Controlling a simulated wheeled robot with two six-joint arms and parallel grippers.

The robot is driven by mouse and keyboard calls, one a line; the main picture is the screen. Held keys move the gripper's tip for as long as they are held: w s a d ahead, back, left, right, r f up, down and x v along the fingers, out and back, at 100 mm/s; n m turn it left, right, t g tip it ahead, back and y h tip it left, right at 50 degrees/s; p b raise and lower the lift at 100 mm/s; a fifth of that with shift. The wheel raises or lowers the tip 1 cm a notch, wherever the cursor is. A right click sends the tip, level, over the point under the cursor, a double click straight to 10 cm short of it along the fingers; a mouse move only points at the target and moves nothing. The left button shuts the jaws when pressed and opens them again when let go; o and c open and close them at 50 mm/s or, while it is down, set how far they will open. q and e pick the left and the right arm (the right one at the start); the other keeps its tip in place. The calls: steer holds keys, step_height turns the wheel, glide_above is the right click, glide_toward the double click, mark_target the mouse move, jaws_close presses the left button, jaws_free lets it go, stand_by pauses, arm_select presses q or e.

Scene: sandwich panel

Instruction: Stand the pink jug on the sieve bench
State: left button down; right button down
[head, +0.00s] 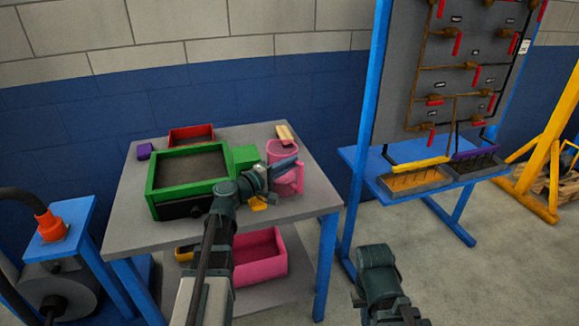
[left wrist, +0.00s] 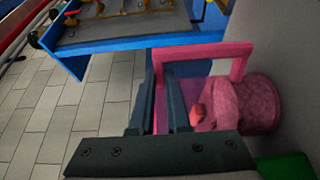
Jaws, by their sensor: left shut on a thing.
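The pink jug (head: 289,178) is at the right part of the grey bench top (head: 300,207), to the right of the green box (head: 165,207). It looks upright, with its base on or just above the bench; I cannot tell if it touches. My left gripper (head: 284,165) reaches over from the left and is shut on the jug's handle. In the left wrist view the pink handle (left wrist: 240,66) passes between the two dark fingers (left wrist: 166,100), with the jug body (left wrist: 262,103) to their right. My right arm shows low in the head view, but its fingers are not visible.
A red tray (head: 190,134), a small purple block (head: 145,151) and a wooden piece (head: 285,134) lie on the bench. A pink bin (head: 262,262) sits on the lower shelf. A blue stand (head: 372,170) with a valve panel is to the right.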

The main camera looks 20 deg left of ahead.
arm_select(q)
steer(key=shift+f, duration=0.2)
steer(key=c, duration=0.9)
jaws_free()
steer(key=v, duration=1.2)
steer(key=shift+r, duration=0.15)
steer(key=shift+s, duration=0.1)
